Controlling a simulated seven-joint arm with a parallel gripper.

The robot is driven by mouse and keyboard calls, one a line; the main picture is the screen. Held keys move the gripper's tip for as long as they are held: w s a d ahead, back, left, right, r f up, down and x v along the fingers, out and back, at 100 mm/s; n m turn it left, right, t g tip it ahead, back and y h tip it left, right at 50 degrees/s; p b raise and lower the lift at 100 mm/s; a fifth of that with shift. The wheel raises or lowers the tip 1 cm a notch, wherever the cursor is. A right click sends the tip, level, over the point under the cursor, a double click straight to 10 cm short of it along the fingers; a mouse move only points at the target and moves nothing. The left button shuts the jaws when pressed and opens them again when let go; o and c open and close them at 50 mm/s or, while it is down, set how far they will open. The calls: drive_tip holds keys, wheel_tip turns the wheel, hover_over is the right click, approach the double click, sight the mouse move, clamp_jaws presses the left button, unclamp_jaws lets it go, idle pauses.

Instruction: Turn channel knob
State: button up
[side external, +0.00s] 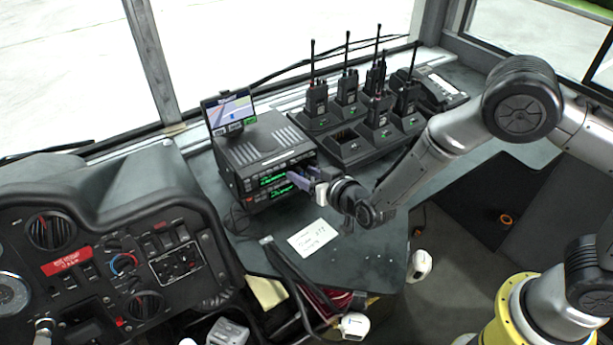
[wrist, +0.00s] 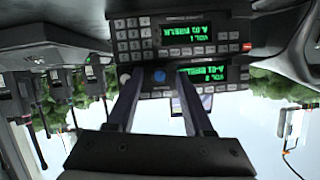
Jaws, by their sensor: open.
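Two stacked radio units (side external: 262,155) with green displays stand on the dashboard; their front faces also show upside down in the wrist view (wrist: 186,48). A blue round knob (wrist: 160,75) is on the face of the unit lower in that view. Another small round knob (wrist: 125,78) is to its left. I cannot tell which one is the channel knob. My gripper (side external: 297,178) is open at the right part of the radio front. In the wrist view its two fingers (wrist: 158,84) appear on either side of the blue knob. I see no clear contact. The side view hides the knobs behind my gripper.
A screen (side external: 229,110) stands on top of the radios. Several handheld radios stand in chargers (side external: 352,148) to the right, beside a desk phone (side external: 440,88). A paper note (side external: 313,238) lies on the counter in front. The bus instrument panel (side external: 110,260) is at left.

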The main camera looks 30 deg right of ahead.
drive_tip(key=m, duration=0.1)
drive_tip(key=m+y, duration=0.1)
drive_tip(key=m, duration=0.1)
drive_tip(key=m+y, duration=0.1)
drive_tip(key=shift+d+f, duration=0.1)
drive_tip(key=shift+d, duration=0.2)
drive_tip(key=f+v, duration=0.1)
drive_tip(key=v, duration=1.3)
drive_tip(key=shift+n+y, duration=0.3)
drive_tip(key=shift+y, duration=0.4)
drive_tip(key=a+f, duration=0.1)
drive_tip(key=s+a+f, duration=0.1)
drive_tip(key=a+f, duration=0.1)
drive_tip(key=s+a+f, duration=0.1)
drive_tip(key=a, duration=0.1)
drive_tip(key=shift+f, duration=0.35)
drive_tip(key=shift+a+f+t+h, duration=0.4)
drive_tip(key=shift+a+f, duration=0.1)
drive_tip(key=shift+f, duration=0.2)
